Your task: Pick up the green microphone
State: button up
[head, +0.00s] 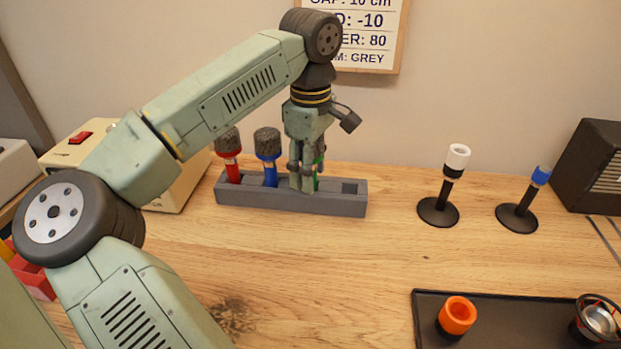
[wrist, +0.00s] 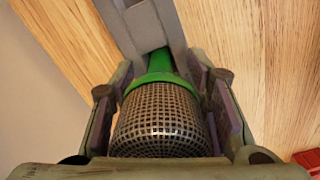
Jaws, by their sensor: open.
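The green microphone (wrist: 160,118) has a metal mesh head and a green collar and body. It stands in a slot of the grey rack (head: 230,198), to the right of the blue microphone. In the head view my gripper mostly hides it, and only a green sliver (head: 317,170) shows. My gripper (head: 303,185) points down over it. In the wrist view my open gripper (wrist: 165,115) has one finger on each side of the mesh head. I cannot tell whether the fingers touch it.
A red microphone (head: 228,145) and a blue microphone (head: 268,148) stand in the rack to the left. The rack's right slot (head: 350,188) is empty. Two black stands (head: 438,212) (head: 517,217) are to the right. A dark tray (head: 520,325) lies in front. A cream box (head: 180,180) is left.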

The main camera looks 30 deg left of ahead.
jog(key=shift+r, duration=0.1)
jog(key=shift+c, duration=0.5)
grip_shut()
